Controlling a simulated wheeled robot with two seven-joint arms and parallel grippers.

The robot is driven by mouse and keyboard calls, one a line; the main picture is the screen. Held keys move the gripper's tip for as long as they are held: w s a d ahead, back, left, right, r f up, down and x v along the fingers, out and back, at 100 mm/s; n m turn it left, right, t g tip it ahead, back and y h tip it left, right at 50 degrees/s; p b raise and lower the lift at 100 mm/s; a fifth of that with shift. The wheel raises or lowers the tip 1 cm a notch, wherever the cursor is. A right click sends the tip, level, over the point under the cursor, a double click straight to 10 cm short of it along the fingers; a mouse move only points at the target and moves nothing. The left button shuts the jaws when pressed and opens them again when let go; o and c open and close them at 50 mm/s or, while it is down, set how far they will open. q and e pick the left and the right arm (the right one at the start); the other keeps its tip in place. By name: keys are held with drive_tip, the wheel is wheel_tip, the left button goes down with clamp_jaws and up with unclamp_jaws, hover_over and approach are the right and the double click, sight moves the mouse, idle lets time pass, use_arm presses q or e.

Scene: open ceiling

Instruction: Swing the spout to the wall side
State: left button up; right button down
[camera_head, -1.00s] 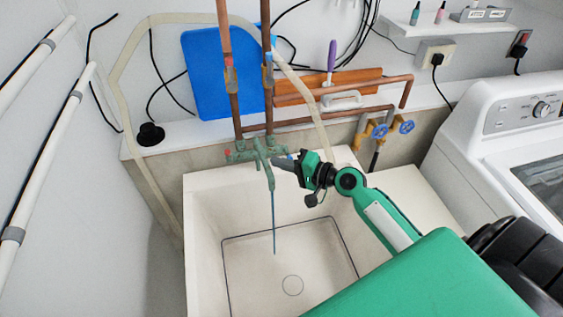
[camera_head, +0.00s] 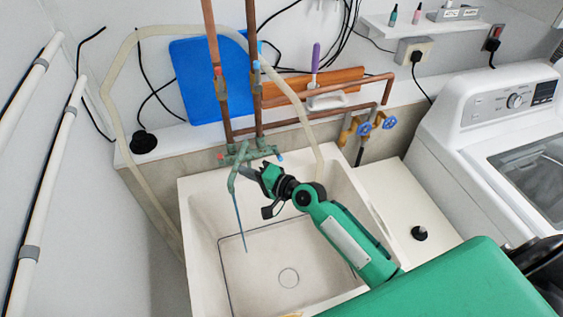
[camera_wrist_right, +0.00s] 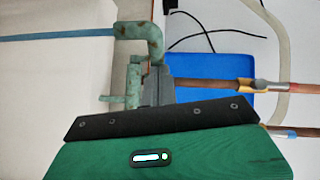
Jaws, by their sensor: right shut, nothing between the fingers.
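The green, weathered tap (camera_head: 250,152) is at the back of the white sink, below two copper pipes. Its spout (camera_head: 233,178) points forward and slightly left over the sink, with a thin blue stream (camera_head: 241,222) falling from its tip. My right gripper (camera_head: 246,172) is shut and empty. Its grey fingertips are at the right side of the spout, touching it or very close. In the right wrist view the curved spout (camera_wrist_right: 140,32) is just beyond the fingers (camera_wrist_right: 160,85), with the stream running off to the left. My left gripper is not in view.
The sink (camera_head: 190,240) is open below the spout. A white wall with pipes (camera_head: 45,165) stands at the left. A blue board (camera_head: 195,85) leans on the back ledge. Blue-handled valves (camera_head: 365,129) and a washing machine (camera_head: 490,110) are to the right.

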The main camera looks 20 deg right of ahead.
sight(234, 172)
drive_tip(key=shift+w+a+p, duration=0.15)
drive_tip(key=shift+w+a, duration=0.2)
drive_tip(key=shift+a, duration=0.5)
drive_tip(key=shift+w+a+p, duration=0.15)
drive_tip(key=shift+w+a, duration=0.15)
drive_tip(key=shift+a, duration=0.5)
